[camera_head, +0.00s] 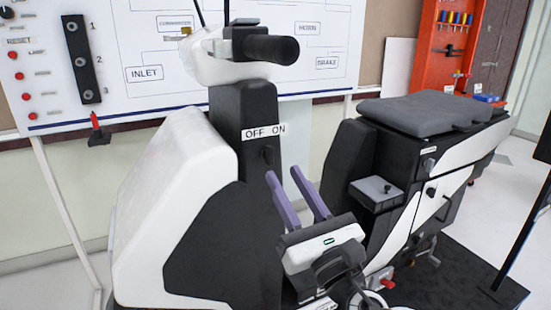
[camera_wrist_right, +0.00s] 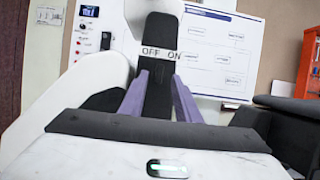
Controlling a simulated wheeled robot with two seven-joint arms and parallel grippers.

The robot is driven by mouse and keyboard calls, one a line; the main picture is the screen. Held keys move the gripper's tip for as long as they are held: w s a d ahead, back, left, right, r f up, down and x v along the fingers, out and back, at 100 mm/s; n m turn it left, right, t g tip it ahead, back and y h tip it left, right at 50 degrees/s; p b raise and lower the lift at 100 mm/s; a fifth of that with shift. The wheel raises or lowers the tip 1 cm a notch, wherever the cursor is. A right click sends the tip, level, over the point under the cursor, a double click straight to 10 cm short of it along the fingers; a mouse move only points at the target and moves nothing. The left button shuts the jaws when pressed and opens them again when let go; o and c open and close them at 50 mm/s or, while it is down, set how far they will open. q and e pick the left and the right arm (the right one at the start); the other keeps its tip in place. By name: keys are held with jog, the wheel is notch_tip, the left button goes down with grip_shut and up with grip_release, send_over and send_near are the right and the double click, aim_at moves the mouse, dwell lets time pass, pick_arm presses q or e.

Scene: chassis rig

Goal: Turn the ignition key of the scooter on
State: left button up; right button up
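The scooter (camera_head: 232,115) is white and black, with a seat at right. A white OFF ON label (camera_head: 264,131) is on its dark front column and also shows in the right wrist view (camera_wrist_right: 160,54). Just below it is the small dark ignition key (camera_head: 268,155); its angle is too dark to read. My right gripper (camera_head: 283,174) is open and empty, its two purple fingers pointing up toward the column, just below and right of the key. In the right wrist view the fingers (camera_wrist_right: 159,78) stand apart below the label; the key is hard to make out there. My left gripper is not in view.
A handlebar grip (camera_head: 270,49) juts out above the label. The black seat (camera_head: 425,112) and a grey box (camera_head: 375,194) stand right of my gripper. A whiteboard (camera_head: 130,100) with labels and red buttons is behind. An orange tool panel (camera_head: 450,40) is at the back right.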

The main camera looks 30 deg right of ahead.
aim_at(271, 154)
jog(key=x, duration=0.5)
jog(key=shift+w+r+p, duration=0.1)
jog(key=shift+w+p, duration=0.3)
grip_shut()
